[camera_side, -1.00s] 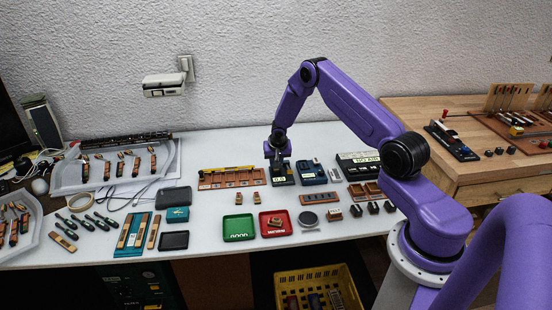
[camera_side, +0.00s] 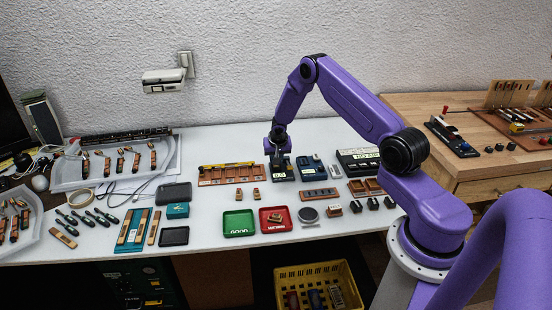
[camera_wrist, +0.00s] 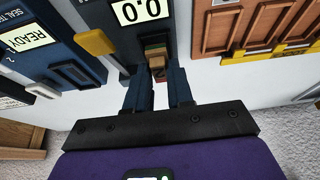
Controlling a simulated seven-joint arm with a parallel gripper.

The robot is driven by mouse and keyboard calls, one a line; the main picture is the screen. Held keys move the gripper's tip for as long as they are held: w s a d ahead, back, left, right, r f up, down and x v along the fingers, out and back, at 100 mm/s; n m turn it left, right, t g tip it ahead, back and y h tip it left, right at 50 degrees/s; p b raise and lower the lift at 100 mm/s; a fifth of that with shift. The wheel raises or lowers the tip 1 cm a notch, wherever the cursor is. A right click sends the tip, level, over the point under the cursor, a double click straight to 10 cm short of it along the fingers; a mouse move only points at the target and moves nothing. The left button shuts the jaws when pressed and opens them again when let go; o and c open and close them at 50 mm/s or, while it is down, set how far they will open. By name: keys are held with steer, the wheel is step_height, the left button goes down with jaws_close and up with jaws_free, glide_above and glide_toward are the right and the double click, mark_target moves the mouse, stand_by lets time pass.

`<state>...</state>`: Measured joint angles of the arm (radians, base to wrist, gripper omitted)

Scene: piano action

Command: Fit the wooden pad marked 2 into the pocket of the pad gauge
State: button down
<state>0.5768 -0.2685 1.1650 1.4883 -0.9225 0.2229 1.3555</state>
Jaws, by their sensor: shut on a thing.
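The pad gauge (camera_side: 283,174) is a dark box with a lit readout, near the back of the white table. In the wrist view its readout (camera_wrist: 140,11) shows 0.0. My gripper (camera_wrist: 157,80) is shut on the wooden pad marked 2 (camera_wrist: 158,73), a small brown block with a paler, greenish layer. The pad is at the gauge's edge, just below the readout. The pocket is hidden, so I cannot tell whether the pad is inside it. In the side view my gripper (camera_side: 278,150) is over the back of the gauge and the pad is hidden.
The blue seal tester (camera_side: 312,168) stands right beside the gauge, its screen reading READY. A wooden rack (camera_side: 230,180) is to the left. Two small pads (camera_side: 256,193) stand in front. Green (camera_side: 239,234) and red (camera_side: 268,230) trays lie nearer the front edge.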

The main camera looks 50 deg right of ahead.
steer(key=shift+f, duration=0.4)
stand_by(1.2)
steer(key=c, duration=0.9)
jaws_free()
steer(key=shift+r, duration=3.55)
